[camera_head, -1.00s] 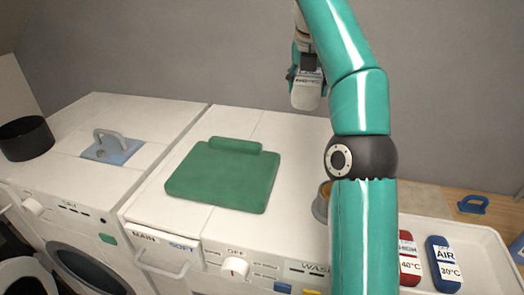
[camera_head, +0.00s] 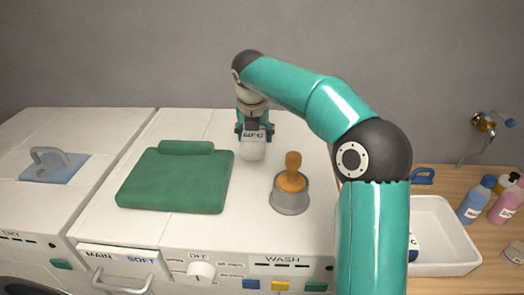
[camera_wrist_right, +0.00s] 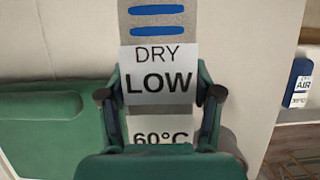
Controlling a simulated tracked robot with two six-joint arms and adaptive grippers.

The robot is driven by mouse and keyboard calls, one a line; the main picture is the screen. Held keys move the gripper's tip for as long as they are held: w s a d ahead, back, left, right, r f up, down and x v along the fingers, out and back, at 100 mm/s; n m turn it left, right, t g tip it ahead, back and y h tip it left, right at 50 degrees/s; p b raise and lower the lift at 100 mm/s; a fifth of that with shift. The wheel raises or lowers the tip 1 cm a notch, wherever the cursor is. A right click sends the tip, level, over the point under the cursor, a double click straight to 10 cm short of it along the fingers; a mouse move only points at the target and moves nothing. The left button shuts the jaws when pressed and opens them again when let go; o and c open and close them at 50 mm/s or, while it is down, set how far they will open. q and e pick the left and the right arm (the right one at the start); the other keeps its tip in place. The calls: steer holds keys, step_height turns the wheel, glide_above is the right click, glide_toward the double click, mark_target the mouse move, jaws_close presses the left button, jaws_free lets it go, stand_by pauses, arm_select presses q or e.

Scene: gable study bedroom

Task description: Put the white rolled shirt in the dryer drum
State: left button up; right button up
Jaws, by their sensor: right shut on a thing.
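The white rolled shirt (camera_head: 252,150) is held by my right gripper (camera_head: 254,133) above the back of the washer top (camera_head: 290,140). In the right wrist view the roll (camera_wrist_right: 187,60) sits between the fingers (camera_wrist_right: 160,98). It has blue stripes and a label reading DRY LOW and 60°C. The fingers are shut on it. The dryer (camera_head: 60,215), marked DRY, stands at the left. Only a dark bit of its front door shows at the bottom left, and the drum opening is out of view. My left gripper is not in view.
A green pad (camera_head: 172,185) lies on the washer, left of the gripper. A blue handled plate (camera_head: 50,165) sits on the dryer. A white tray (camera_head: 445,230) and bottles (camera_head: 475,200) are at right.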

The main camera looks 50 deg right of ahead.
steer(key=shift+f, duration=0.65)
step_height(320, 180, down, 4)
steer(key=b, duration=0.4)
steer(key=shift+s+r, duration=0.1)
steer(key=shift+r, duration=0.25)
steer(key=o, duration=1.1)
